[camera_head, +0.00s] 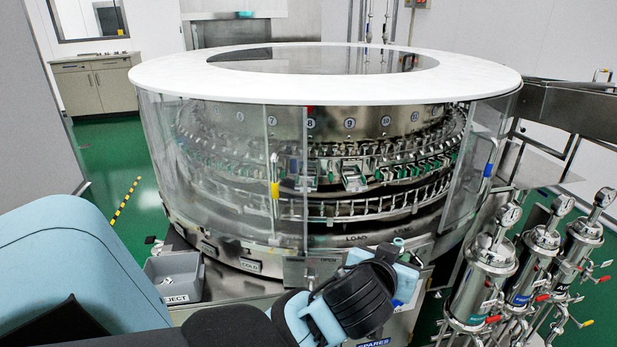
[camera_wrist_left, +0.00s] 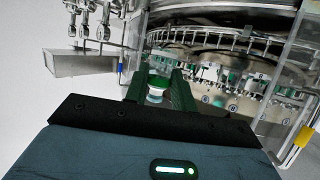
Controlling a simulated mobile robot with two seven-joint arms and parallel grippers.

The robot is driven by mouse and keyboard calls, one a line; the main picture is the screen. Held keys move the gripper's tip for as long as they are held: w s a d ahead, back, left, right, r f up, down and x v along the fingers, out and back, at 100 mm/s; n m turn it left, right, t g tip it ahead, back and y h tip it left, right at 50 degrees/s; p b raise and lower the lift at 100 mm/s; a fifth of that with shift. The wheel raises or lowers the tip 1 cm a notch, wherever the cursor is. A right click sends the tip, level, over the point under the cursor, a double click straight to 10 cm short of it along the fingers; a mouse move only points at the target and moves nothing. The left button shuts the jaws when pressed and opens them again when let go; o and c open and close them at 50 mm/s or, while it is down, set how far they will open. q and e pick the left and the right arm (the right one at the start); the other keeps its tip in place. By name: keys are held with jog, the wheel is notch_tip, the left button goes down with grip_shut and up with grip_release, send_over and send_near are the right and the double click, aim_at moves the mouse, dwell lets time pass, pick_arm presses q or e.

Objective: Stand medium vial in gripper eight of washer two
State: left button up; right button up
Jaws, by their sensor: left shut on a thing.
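My left gripper (camera_head: 402,258) is in front of the washer, by the LOAD label. In the left wrist view its two dark fingers (camera_wrist_left: 158,95) are shut on a small vial (camera_wrist_left: 155,97) with a green top. The vial is largely hidden in the head view. The washer (camera_head: 460,82) is a round machine with a white top ring and clear walls. Inside it, a ring of small grippers (camera_head: 352,177) runs below number plates; plate eight (camera_head: 311,124) shows left of plate nine. The vial is apart from the ring. My right gripper is not in view.
A clear panel with a yellow handle (camera_head: 275,190) stands left of the front opening, and one with a blue handle (camera_head: 488,170) stands right. A grey REJECT bin (camera_head: 190,272) is at lower left. Steel filter housings (camera_head: 535,262) stand at right.

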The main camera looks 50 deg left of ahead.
pick_arm(q)
jog(key=w+a+r+n+g+y+p, duration=0.1)
jog(key=a+n+g+y, duration=0.3)
jog(key=a, duration=0.4)
jog(key=w+a+r+n+g+y+p, duration=0.1)
jog(key=w+a+r+n+g+y, duration=0.2)
jog(key=a+n+g, duration=0.4)
jog(key=shift+w+a+n+y, duration=0.2)
jog(key=shift+a+n+y, duration=0.5)
jog(key=shift+a, duration=0.4)
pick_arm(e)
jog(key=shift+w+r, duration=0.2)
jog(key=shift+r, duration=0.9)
